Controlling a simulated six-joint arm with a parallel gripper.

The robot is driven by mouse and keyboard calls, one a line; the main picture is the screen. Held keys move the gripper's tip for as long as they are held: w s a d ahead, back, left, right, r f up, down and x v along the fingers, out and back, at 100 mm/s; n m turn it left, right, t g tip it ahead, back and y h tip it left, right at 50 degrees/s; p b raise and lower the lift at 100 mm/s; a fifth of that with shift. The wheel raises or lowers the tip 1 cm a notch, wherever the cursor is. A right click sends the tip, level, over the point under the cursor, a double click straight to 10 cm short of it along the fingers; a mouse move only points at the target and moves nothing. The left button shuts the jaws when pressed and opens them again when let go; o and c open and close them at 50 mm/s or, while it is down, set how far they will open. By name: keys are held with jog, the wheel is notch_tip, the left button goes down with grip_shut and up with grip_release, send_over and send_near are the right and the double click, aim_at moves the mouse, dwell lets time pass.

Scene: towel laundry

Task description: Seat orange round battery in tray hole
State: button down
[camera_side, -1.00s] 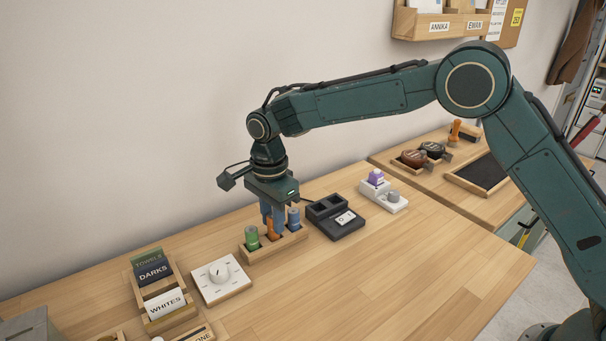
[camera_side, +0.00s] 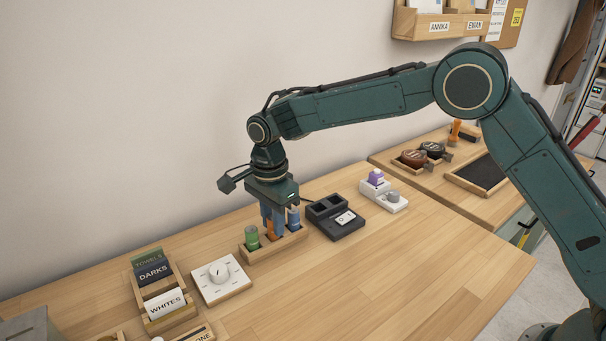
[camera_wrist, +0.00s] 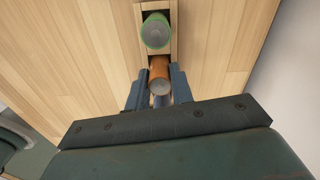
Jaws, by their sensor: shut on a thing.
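The wooden battery tray (camera_side: 262,253) stands on the table, with a green battery (camera_side: 252,238) upright at its left and a blue battery (camera_side: 293,218) upright at its right. The orange battery (camera_side: 271,230) is between them, upright over the tray's middle. My gripper (camera_side: 273,226) points straight down and is shut on the orange battery. In the wrist view the orange battery (camera_wrist: 159,76) lies between the two fingers, in line with the green battery (camera_wrist: 155,31). The fingers hide part of it, and its lower end in the hole cannot be made out.
A white dial panel (camera_side: 220,278) is left of the tray. A dark device with square slots (camera_side: 335,217) stands close on the right. Card holders with a WHITES card (camera_side: 166,303) are farther left. The table in front of the tray is clear.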

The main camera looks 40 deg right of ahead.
jog(key=shift+f, duration=0.25)
jog(key=c, duration=0.7)
grip_release()
jog(key=shift+o, duration=0.2)
jog(key=shift+r, duration=0.25)
jog(key=shift+r, duration=3.25)
